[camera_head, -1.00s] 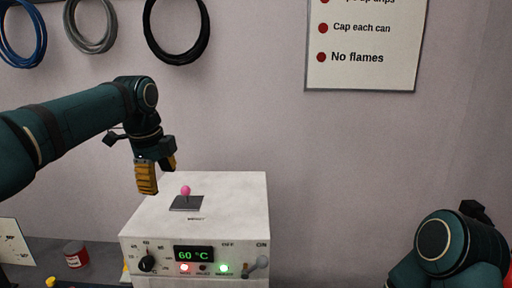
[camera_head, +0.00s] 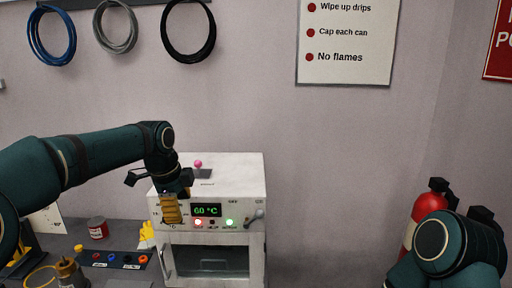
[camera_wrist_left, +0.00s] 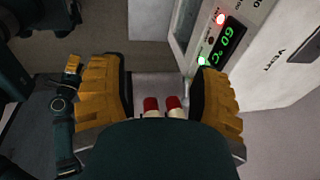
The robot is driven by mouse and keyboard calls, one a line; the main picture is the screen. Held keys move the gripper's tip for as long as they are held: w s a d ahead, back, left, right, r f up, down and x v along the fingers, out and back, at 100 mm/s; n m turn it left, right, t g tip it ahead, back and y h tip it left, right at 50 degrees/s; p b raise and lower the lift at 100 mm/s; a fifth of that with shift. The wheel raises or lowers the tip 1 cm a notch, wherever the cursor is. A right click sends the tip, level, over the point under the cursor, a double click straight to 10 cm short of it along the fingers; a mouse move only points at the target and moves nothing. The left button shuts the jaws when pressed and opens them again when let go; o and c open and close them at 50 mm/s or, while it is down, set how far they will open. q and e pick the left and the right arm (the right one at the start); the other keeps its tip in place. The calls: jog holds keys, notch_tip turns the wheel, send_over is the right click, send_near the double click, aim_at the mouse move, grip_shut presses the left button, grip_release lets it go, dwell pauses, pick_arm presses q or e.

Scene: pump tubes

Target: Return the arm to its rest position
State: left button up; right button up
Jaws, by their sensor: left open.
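My left arm comes in from the left in the head view. Its gripper (camera_head: 172,208) points down in front of the upper left of the white oven's face, covering part of the dial area. In the left wrist view, its two yellow-padded fingers (camera_wrist_left: 160,92) stand wide apart with nothing held between them. My right arm (camera_head: 452,250) is folded at the lower right of the head view, its gripper out of that picture. A small yellow-tipped end of a teal arm (camera_wrist_left: 72,65) at the left of the wrist view looks like my right gripper; its jaws are unclear.
The white oven (camera_head: 255,185) shows 60 °C, with lit red and green lamps and a pink-knobbed lever (camera_head: 198,164) on top. A fire extinguisher (camera_head: 424,208) stands right. Two red-tipped objects (camera_wrist_left: 161,104) are unclear.

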pick_arm(q)
jog(key=s+d+f+n+h+b, duration=0.1)
jog(key=s+d+f+n, duration=0.15)
jog(key=f, duration=0.65)
jog(key=s+d+f+n+h, duration=0.1)
jog(key=d+f+n, duration=0.15)
jog(key=f, duration=0.75)
jog(key=s+d+f+n+b, duration=0.1)
jog(key=d+f+n, duration=0.15)
jog(key=f, duration=0.65)
jog(key=s+d+f+n+b, duration=0.1)
jog(key=s+f+n+b, duration=0.1)
jog(key=s+f+n, duration=1)
jog(key=s+f, duration=0.5)
jog(key=s, duration=0.2)
jog(key=shift+s+d+f+n+h, duration=0.2)
jog(key=shift+s+n+h, duration=0.1)
jog(key=shift+n+h, duration=0.1)
pick_arm(e)
notch_tip(320, 180, down, 5)
jog(key=shift+w+a, duration=0.1)
jog(key=shift+a, duration=0.05)
jog(key=shift+c, duration=0.4)
